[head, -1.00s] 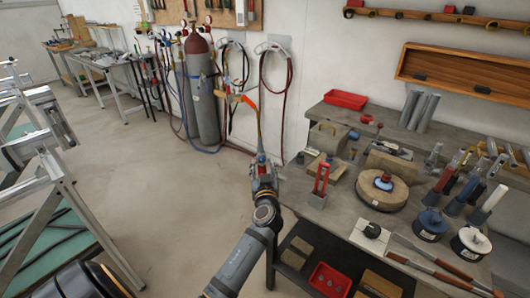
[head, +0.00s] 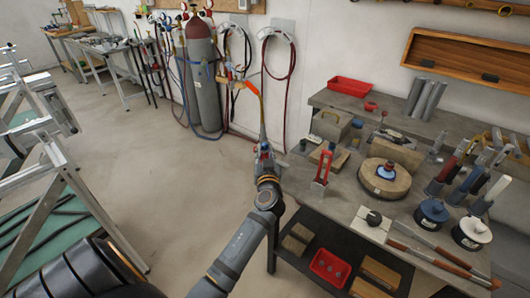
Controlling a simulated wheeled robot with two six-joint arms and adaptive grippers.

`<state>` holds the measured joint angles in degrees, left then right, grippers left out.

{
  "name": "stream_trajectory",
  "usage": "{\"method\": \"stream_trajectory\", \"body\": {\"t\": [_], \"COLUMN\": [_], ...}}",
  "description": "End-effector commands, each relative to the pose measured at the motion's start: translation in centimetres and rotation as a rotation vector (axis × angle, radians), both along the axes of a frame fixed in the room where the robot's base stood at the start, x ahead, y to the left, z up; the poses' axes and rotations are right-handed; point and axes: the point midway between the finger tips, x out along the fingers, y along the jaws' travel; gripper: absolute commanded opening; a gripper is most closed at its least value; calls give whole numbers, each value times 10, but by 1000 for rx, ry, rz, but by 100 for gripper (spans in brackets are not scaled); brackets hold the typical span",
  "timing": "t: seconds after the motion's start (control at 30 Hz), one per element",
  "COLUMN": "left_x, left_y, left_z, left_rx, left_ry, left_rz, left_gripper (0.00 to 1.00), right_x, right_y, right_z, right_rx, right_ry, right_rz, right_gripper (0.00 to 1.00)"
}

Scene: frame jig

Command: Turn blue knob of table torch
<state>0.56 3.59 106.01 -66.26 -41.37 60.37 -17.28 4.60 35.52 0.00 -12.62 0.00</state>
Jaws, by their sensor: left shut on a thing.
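My left gripper (head: 265,163) is in the middle of the head view, at the end of my arm from the bottom. It is shut on a slim torch-like tool (head: 262,128) that points up and away, just left of the workbench. Small red and blue parts show at the jaws; I cannot tell for sure whether the blue one is the torch's knob. My right gripper is not in view.
The workbench (head: 345,205) on the right holds a red stand (head: 322,168), a round block (head: 384,183), a red tray (head: 349,87) and several tools. Gas cylinders (head: 204,80) and hoses stand at the wall. A metal frame (head: 60,170) is left; the floor (head: 165,185) between is clear.

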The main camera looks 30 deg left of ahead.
Motion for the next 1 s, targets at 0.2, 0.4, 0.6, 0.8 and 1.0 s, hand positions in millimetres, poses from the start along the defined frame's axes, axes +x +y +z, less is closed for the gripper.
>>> {"method": "stream_trajectory", "body": {"t": [0.2, 0.4, 0.6, 0.8, 1.0], "left_x": [0, 0, 0, 0, 0], "left_y": [-1, 0, 0, 0, 0], "left_z": [-1, -1, -1, 0, 0], "left_rx": [189, 261, 260, 259, 259], "left_ry": [162, 222, 221, 219, 219], "left_rz": [14, 20, 20, 20, 20], "left_gripper": [0, 0, 0, 47, 47], "right_x": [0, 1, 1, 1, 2], "right_y": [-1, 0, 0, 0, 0], "right_z": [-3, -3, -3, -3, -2], "right_rx": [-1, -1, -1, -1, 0], "right_ry": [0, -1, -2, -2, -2], "right_rz": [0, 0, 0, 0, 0], "right_gripper": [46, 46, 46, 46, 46]}}
